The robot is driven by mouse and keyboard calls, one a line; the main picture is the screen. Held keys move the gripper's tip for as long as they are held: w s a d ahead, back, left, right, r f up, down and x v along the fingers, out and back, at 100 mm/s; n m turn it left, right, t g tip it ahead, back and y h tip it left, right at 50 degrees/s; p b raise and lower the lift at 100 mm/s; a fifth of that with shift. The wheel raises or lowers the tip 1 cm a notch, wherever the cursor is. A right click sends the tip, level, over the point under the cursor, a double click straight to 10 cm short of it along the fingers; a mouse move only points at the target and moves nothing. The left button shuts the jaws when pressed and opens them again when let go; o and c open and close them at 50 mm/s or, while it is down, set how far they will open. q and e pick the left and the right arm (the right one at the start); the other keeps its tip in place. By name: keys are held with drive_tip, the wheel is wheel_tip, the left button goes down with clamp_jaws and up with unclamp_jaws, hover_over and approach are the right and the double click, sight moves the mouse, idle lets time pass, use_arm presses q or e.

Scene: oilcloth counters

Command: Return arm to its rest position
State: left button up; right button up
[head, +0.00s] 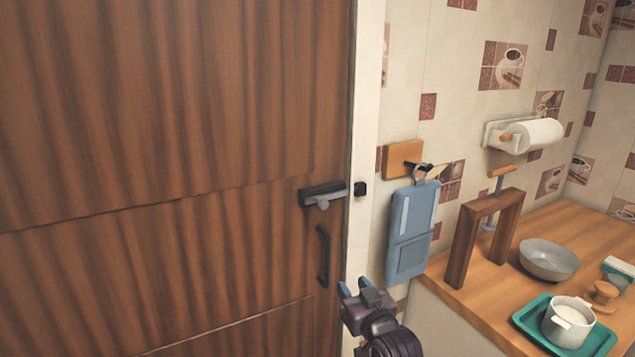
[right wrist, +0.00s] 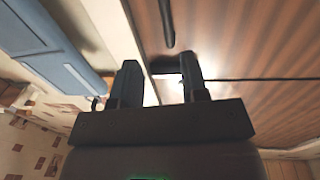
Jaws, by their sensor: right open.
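My right gripper (head: 361,290) is in front of the door's right edge and the white frame, low in the head view. Its two fingers stand apart and nothing shows between them; they also show in the right wrist view (right wrist: 158,85). The brown wooden door (head: 160,130) fills the left of the head view and looks closed. Its latch (head: 323,195) and black pull handle (head: 323,257) are above and left of the gripper, apart from it in the picture. My left gripper is not in view.
A wooden counter (head: 480,285) at the right bears a wooden stand (head: 463,240), a grey bowl (head: 549,262) and a teal tray (head: 527,315) with a white pot (head: 569,322). A paper roll (head: 540,135) hangs above.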

drive_tip(key=s+d+f+m+g+h, duration=0.1)
drive_tip(key=s+d+f+h, duration=0.1)
drive_tip(key=s+d+f, duration=0.4)
drive_tip(key=s+d+f+m+g+h, duration=0.1)
drive_tip(key=s+d+f, duration=0.5)
drive_tip(key=s, duration=0.8)
drive_tip(key=s+d+f+m+g+h, duration=0.1)
drive_tip(key=s+d+f+g+h, duration=0.2)
drive_tip(key=s+d+f, duration=0.4)
drive_tip(key=s+f, duration=0.1)
drive_tip(key=s, duration=0.2)
drive_tip(key=shift+s+f, duration=0.3)
drive_tip(key=shift+s, duration=0.1)
